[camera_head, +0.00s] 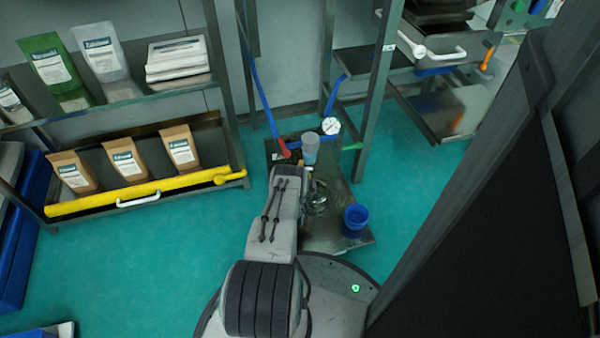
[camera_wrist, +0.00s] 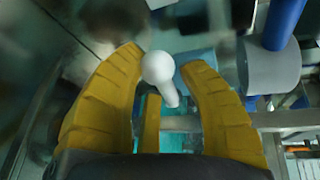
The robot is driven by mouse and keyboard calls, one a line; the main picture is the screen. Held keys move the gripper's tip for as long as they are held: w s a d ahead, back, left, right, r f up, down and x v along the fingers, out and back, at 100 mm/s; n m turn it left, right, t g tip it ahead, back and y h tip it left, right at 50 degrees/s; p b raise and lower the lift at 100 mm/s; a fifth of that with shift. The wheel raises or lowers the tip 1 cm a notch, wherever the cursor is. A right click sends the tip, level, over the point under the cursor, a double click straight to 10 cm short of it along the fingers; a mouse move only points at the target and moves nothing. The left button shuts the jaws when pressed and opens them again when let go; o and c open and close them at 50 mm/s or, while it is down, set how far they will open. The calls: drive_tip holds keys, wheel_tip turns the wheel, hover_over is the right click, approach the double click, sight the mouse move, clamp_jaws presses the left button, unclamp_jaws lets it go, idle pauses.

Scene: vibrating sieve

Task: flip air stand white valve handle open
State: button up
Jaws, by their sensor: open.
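The white valve handle (camera_wrist: 158,68) shows in the wrist view, with a round knob at its near end and a short stem running away and to the right. My gripper (camera_wrist: 163,62) has two yellow fingers spread apart, one on each side of the knob. The knob is between the fingertips and looks close to the left finger; I cannot tell whether they touch. In the head view, the air stand (camera_head: 330,126) has a round gauge and blue hoses. There my arm reaches over the stand's base, and the white handle cannot be made out.
A blue hose (camera_wrist: 284,22) enters a grey cylinder at the right of the wrist view. In the head view, a blue cup (camera_head: 355,218) stands on the metal plate. A shelf with pouches and a yellow bar (camera_head: 130,194) is at left. Green floor is free between.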

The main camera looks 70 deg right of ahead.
drive_tip(key=shift+a, duration=0.1)
drive_tip(key=v, duration=0.7)
idle(0.4)
drive_tip(key=shift+a+r, duration=0.1)
